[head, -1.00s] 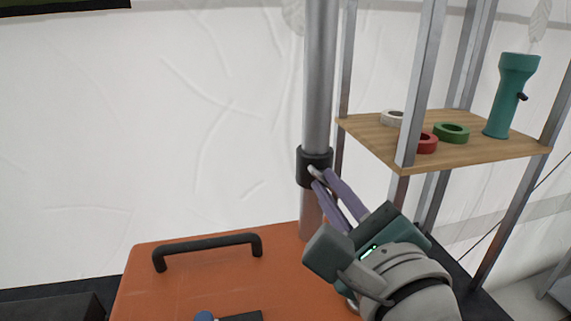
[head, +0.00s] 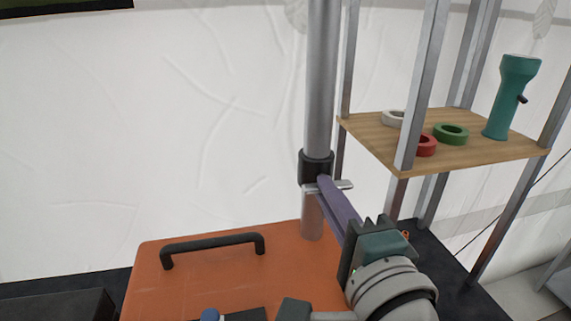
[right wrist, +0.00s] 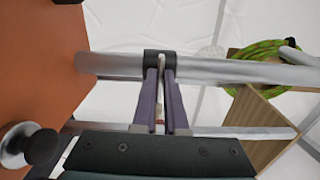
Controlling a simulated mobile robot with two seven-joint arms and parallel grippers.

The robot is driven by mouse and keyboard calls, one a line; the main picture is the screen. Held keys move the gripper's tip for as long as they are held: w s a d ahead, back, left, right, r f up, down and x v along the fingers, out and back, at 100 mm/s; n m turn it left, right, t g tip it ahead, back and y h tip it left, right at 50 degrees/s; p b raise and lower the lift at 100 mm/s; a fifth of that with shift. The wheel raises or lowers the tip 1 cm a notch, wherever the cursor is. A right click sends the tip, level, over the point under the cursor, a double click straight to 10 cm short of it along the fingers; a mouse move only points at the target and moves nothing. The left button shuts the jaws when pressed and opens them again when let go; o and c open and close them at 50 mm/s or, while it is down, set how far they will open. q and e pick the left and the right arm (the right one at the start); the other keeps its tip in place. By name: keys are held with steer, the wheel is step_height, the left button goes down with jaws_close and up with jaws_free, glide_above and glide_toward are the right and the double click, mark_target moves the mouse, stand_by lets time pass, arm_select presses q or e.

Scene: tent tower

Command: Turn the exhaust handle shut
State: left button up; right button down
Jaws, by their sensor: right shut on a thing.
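The exhaust pipe (head: 319,80) is a grey metal tube standing upright at the back of an orange box. A black collar (head: 316,168) rings it low down. The exhaust handle (head: 343,185) is a thin, light metal bar just below the collar, lying about level across the pipe in the head view. My right gripper (head: 323,183) reaches it from the lower right, its purple fingers shut on the handle. In the right wrist view, the gripper (right wrist: 160,75) has a pale piece of the handle (right wrist: 160,92) between its fingers, beside the black collar (right wrist: 158,57). My left gripper is out of view.
The orange box (head: 190,285) has a black carry handle (head: 212,245) on top. A metal-framed wooden shelf (head: 470,150) stands close on the right, with tape rolls (head: 451,133) and a teal flashlight (head: 513,95). White tent fabric hangs behind.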

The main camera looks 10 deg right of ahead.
steer(key=shift+n, duration=0.3)
steer(key=c, duration=1)
jaws_free()
steer(key=shift+o, duration=0.2)
steer(key=s+b, duration=0.1)
steer(key=s, duration=0.9)
steer(key=shift+d, duration=0.2)
